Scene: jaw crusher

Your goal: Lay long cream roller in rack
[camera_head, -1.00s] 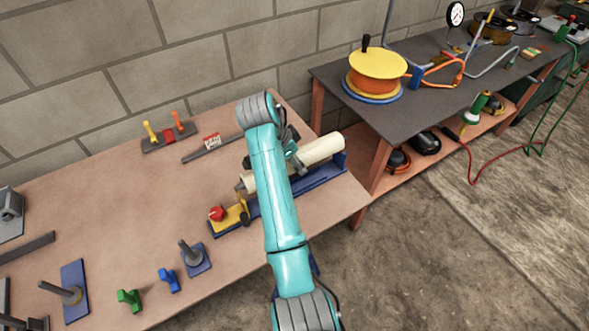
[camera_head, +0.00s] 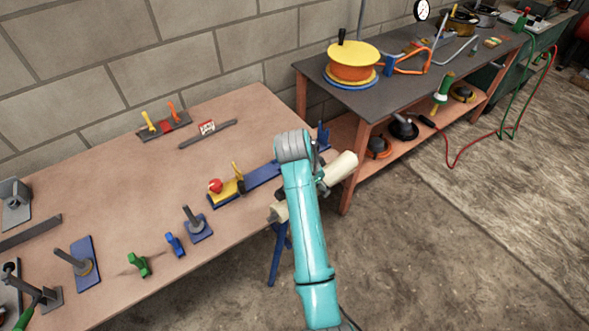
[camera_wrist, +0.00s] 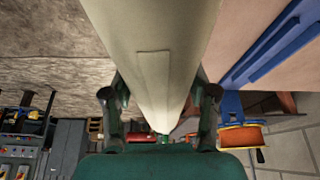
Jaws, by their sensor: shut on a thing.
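The long cream roller (camera_head: 342,168) is held in my gripper (camera_head: 318,183), slanting in front of the workbench's right front edge. My arm covers its middle in the head view; both ends show. In the wrist view the roller (camera_wrist: 155,65) runs between the two fingers of my gripper (camera_wrist: 160,112), which are shut on it. Behind it on the bench lies a long blue base (camera_head: 262,175) with a yellow block and a red knob at its left end and a blue upright at its right end. It is empty. I cannot tell for sure which thing is the rack.
The brown workbench (camera_head: 150,205) carries small stands, green and blue pieces, and tools. A dark-topped table (camera_head: 400,95) with a yellow-orange reel (camera_head: 353,62) stands to the right. Open concrete floor (camera_head: 430,250) lies in front.

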